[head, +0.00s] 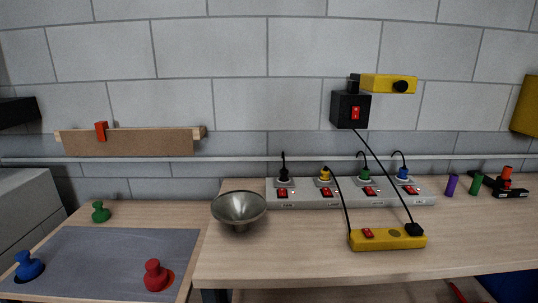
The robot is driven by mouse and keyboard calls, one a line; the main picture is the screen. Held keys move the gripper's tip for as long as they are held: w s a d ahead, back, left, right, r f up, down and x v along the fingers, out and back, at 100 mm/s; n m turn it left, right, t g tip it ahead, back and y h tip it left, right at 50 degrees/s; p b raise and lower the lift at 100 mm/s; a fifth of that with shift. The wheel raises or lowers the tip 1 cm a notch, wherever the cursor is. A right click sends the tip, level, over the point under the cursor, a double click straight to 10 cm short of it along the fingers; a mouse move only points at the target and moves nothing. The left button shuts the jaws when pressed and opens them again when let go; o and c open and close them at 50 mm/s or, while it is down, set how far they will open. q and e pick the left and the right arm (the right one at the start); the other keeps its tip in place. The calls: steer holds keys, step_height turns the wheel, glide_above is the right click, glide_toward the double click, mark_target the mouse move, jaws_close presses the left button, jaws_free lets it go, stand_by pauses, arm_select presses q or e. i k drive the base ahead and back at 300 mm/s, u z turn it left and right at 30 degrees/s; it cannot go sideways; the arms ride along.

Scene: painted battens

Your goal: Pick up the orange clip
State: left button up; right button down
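An orange-red clip (101,131) sits near the left end of a pale wooden batten (190,132) on the wall, overlapping the brown board (145,143) below it. It stands upright and its top rises a little above the batten. Neither of my grippers is in view, and nothing is touching the clip.
A metal bowl (239,208), a socket strip (300,196) and a yellow power block (388,240) stand on the right table. A grey cabinet (25,205) is at left.

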mark_target(100, 126)
steer(key=u, duration=2.3)
steer(key=i, duration=1.45)
steer(key=z, duration=3)
steer(key=i, duration=0.25)
steer(key=u, duration=0.2)
